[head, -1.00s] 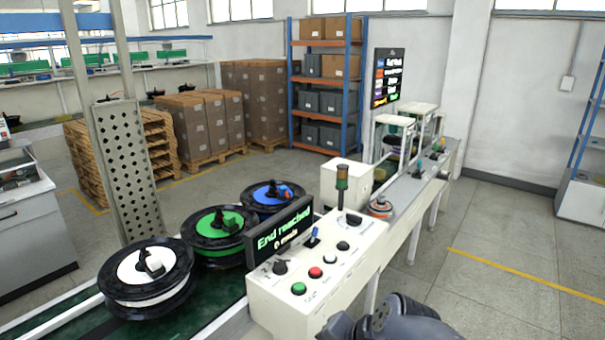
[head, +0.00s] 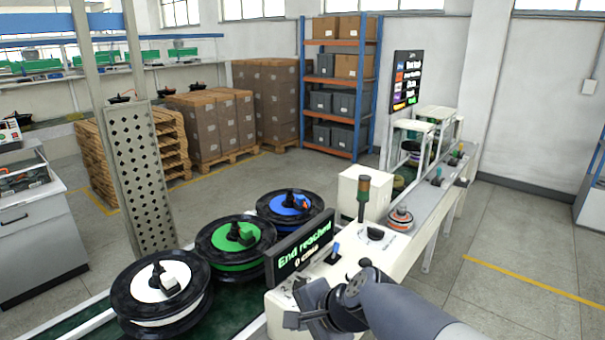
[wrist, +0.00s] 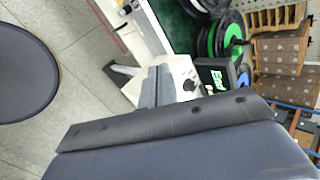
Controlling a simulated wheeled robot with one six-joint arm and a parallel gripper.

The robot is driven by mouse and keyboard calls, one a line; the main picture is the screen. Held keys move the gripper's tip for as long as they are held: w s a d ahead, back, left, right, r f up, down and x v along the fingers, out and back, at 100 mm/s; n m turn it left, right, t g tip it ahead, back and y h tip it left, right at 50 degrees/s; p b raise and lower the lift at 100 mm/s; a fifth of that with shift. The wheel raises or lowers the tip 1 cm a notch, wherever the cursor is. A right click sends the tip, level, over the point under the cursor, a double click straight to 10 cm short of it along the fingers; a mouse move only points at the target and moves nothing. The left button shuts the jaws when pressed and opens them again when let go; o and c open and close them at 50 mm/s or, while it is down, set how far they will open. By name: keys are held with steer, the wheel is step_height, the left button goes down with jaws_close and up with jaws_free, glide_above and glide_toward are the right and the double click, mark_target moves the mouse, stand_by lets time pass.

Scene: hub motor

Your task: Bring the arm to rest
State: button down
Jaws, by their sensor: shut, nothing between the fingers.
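My arm reaches in from the bottom right of the head view. My gripper (head: 305,312) is shut and empty, over the front of the white control box (head: 278,301). It hides most of the box's buttons. In the wrist view the grey fingers (wrist: 155,88) lie together beside the control box, and I cannot tell whether they touch it. The display (head: 300,246) on the box reads "End reached", with a smaller line under it.
Spools with white (head: 162,287), green (head: 236,238) and blue (head: 291,206) centres stand on the green belt left of the box. A conveyor (head: 425,190) with a copper-coloured part (head: 400,217) runs back right. Open floor (head: 500,235) lies to the right.

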steer(key=shift+w+a, duration=0.15)
steer(key=shift+f, duration=0.15)
